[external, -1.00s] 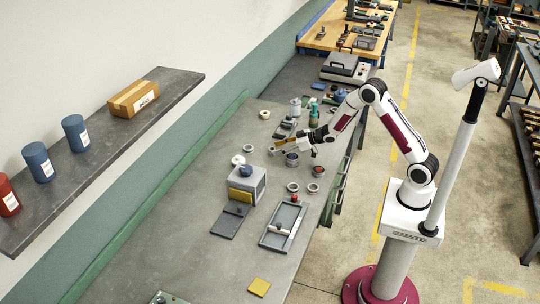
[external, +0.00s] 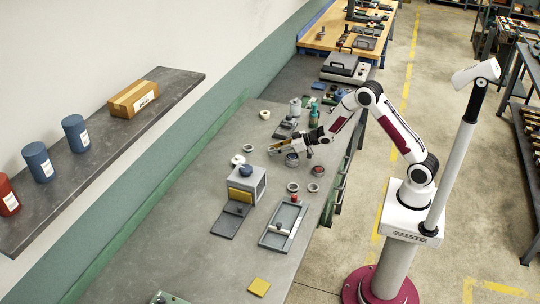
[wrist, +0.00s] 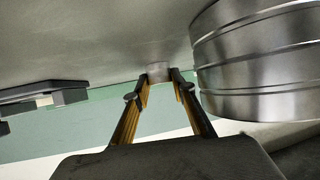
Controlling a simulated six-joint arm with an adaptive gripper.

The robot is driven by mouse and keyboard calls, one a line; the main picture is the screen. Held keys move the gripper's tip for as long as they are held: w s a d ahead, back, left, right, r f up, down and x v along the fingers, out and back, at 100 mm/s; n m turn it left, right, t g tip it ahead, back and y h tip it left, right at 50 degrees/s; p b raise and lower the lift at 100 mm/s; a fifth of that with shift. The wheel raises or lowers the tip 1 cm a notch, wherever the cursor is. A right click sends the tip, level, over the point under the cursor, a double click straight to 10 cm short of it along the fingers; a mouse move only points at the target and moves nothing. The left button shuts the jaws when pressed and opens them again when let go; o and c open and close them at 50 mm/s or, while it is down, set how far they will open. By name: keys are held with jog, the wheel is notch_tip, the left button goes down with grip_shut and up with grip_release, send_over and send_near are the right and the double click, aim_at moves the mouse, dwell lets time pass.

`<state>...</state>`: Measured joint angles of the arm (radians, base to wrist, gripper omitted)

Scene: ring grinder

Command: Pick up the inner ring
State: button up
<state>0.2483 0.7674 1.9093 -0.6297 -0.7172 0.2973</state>
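My gripper (external: 272,150) reaches out low over the grey workbench (external: 205,185), its black-and-yellow fingers pointing left. In the wrist view, the fingers (wrist: 160,86) are apart. A small grey cylindrical thing shows in the gap between the fingertips; I cannot tell its distance or whether it is touched. A large grooved metal ring-like part (wrist: 262,62) stands close on the right of the wrist view. In the external view, a dark round part (external: 292,160) sits just below my gripper. Two small grey rings, a left one (external: 293,188) and a right one (external: 313,188), lie nearer the camera. I cannot tell which is the inner ring.
A grey box-shaped machine (external: 247,186) with a dark blue knob stands left of the rings. A grey tray (external: 271,238) lies nearer the camera. A red-topped part (external: 318,170) sits near the bench edge. A green bottle (external: 314,116) and a canister (external: 295,107) stand behind my gripper.

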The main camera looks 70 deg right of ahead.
jog(key=shift+r, duration=0.1)
dwell(0.3)
jog(key=shift+r, duration=4.95)
